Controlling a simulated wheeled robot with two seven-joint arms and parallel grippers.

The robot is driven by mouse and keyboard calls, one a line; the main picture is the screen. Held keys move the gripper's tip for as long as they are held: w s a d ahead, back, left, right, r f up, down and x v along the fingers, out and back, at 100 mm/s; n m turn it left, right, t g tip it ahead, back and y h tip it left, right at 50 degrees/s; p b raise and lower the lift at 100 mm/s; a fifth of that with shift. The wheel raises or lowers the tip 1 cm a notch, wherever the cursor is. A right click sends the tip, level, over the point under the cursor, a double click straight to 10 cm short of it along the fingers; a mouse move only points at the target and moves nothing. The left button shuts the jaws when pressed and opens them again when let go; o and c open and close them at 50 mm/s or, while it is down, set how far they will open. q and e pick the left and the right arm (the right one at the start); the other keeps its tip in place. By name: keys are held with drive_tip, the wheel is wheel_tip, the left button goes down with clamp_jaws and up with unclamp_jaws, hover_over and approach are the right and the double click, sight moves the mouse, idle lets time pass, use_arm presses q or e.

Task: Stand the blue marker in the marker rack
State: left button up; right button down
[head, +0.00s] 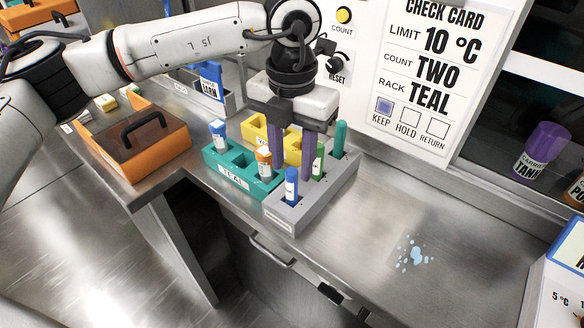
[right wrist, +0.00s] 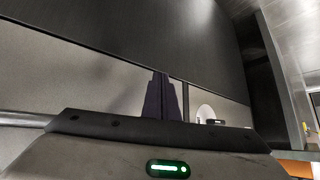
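The blue marker (head: 291,187) stands upright at the front of the grey marker rack (head: 318,208), its lower end hidden in the rack. A green marker (head: 318,163) and a teal marker (head: 340,138) stand in the same rack behind it. My left gripper (head: 293,180) points down over the rack with its two purple fingers apart. The blue marker shows in the gap between the fingertips, and no finger clearly presses on it. In the right wrist view my right gripper (right wrist: 161,80) has its dark fingers together, with nothing visible between them.
A teal rack (head: 232,176) with blue-capped and orange-capped vials stands left of the marker rack, with a yellow rack (head: 293,148) behind. An orange box (head: 160,160) sits further left.

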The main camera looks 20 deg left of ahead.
use_arm(q)
wheel_tip(320, 180, up, 9)
drive_tip(key=shift+r, duration=0.2)
idle(0.5)
